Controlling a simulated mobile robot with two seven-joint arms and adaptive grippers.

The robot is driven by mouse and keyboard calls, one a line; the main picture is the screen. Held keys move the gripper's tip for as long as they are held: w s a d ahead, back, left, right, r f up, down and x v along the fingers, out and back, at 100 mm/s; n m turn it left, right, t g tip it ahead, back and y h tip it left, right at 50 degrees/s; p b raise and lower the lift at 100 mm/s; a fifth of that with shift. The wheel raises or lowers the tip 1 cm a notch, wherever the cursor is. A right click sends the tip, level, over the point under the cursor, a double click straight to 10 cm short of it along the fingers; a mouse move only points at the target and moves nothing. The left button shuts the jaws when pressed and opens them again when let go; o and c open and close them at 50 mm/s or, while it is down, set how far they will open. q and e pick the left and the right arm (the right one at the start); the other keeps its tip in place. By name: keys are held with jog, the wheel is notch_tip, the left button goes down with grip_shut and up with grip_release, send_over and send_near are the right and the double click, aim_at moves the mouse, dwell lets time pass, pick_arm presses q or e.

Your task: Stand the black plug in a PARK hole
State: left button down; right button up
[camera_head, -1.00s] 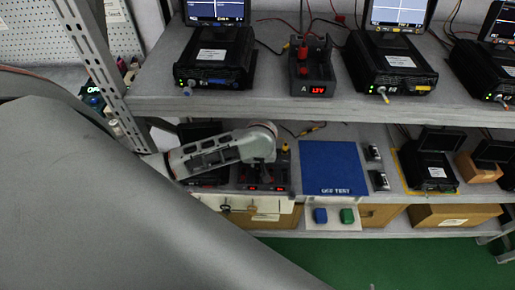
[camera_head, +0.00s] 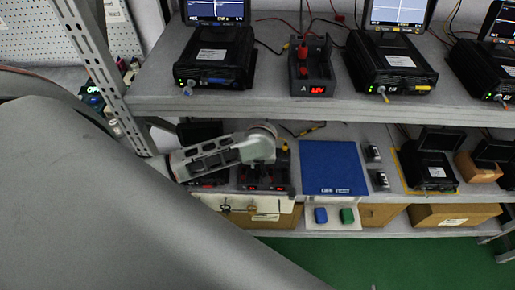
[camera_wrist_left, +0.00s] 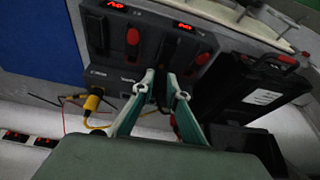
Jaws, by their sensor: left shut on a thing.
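The dark station (camera_head: 250,180) with red lit displays stands on the lower shelf, partly hidden by my left arm. In the left wrist view it fills the top middle (camera_wrist_left: 110,58), with red plugs (camera_wrist_left: 133,37) and a yellow plug (camera_wrist_left: 94,100) beside it. My left gripper (camera_wrist_left: 164,84) is shut on a small dark piece, seemingly the black plug, close against the station's face. The plug is mostly hidden between the fingers, and I cannot tell whether it sits in a hole. The PARK label is not legible. My right gripper is not in view.
A blue mat (camera_head: 333,167) lies right of the station. The upper shelf (camera_head: 200,103) overhangs the arm. A black case (camera_wrist_left: 250,85) stands beside the station in the wrist view.

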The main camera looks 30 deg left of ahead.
pick_arm(q)
jog(key=shift+f, duration=0.4)
jog(key=shift+f, duration=0.15)
dwell(0.6)
jog(key=shift+f, duration=0.25)
jog(key=c, duration=1.9)
grip_release()
jog(key=shift+o, duration=0.3)
jog(key=o, duration=0.3)
